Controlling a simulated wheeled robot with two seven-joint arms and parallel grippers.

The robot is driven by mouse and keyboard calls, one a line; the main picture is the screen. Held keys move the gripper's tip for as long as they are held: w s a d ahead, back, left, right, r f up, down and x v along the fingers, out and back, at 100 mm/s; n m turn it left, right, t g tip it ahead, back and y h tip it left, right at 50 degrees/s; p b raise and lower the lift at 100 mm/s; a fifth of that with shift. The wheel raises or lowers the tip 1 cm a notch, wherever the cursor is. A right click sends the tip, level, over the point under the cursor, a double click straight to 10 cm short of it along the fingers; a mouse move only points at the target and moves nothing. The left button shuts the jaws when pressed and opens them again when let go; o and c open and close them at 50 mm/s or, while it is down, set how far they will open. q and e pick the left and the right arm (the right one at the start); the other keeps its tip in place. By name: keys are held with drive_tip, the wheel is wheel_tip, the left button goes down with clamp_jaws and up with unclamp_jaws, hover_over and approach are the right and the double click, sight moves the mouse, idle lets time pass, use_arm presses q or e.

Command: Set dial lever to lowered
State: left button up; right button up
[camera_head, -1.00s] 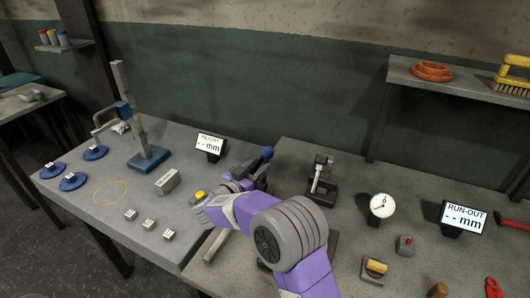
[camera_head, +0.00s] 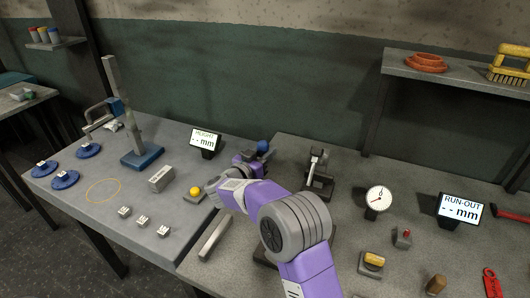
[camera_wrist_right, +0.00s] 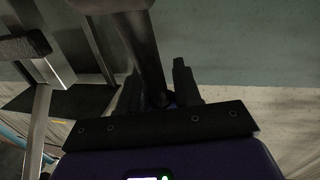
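A blue ball knob (camera_head: 263,147) shows just beyond my right gripper (camera_head: 246,158) in the head view, at the back where the two benches meet. I cannot tell whether it belongs to the dial lever. The forearm hides what is under the gripper. In the right wrist view the two dark fingers of my right gripper (camera_wrist_right: 160,88) stand apart, with a dark bar (camera_wrist_right: 145,50) running between them. A gap shows between the bar and the right finger. A white round dial (camera_head: 378,198) stands on the right bench. My left gripper is not in view.
A yellow knob (camera_head: 195,191) and a grey bar (camera_head: 214,238) lie left of my arm. A dark clamp stand (camera_head: 319,175) is close on its right. The HEIGHT display (camera_head: 205,140) is behind left, the RUN-OUT display (camera_head: 460,211) far right.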

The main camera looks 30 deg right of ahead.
sight(262, 151)
drive_tip(key=shift+r, duration=0.2)
clamp_jaws()
drive_tip(key=a+h+b, duration=0.1)
drive_tip(key=s+a+t+h+b, duration=0.1)
drive_tip(key=h, duration=0.1)
drive_tip(key=shift+s+a+r+m, duration=0.1)
drive_tip(key=shift+s+r+m, duration=0.2)
drive_tip(key=shift+r+m, duration=0.1)
drive_tip(key=shift+s+a+r+t+h, duration=0.3)
drive_tip(key=shift+t+h, duration=0.1)
drive_tip(key=o, duration=0.7)
unclamp_jaws()
drive_tip(key=shift+f, duration=0.15)
wheel_tip(262, 151, up, 10)
drive_tip(key=p, duration=0.4)
